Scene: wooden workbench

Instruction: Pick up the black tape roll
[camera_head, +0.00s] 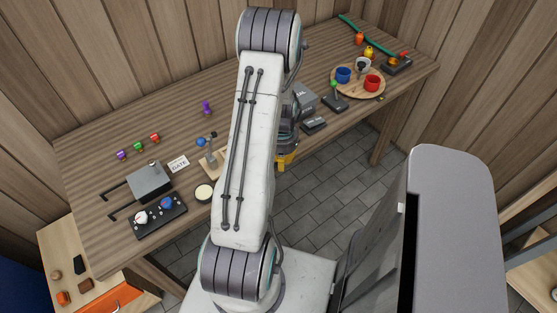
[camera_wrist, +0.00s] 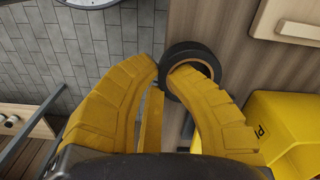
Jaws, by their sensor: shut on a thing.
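The black tape roll (camera_wrist: 190,47) shows in the wrist view as a black ring with a brown inner core. My gripper (camera_wrist: 168,76) is shut on the ring's wall: the right yellow finger reaches into the hole and the left one is against the outside. The roll is at the bench edge in that view; I cannot tell whether it touches the bench. In the head view only a yellow part of my gripper (camera_head: 283,163) shows past my arm, at the bench's front edge. The roll cannot be made out there.
A yellow object with dark lettering (camera_wrist: 285,112) is right of the gripper in the wrist view. In the head view, a round wooden board (camera_head: 347,88) with cups is at the right of the bench (camera_head: 120,200), and a grey box (camera_head: 150,182) is at its left. Tiled floor lies in front.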

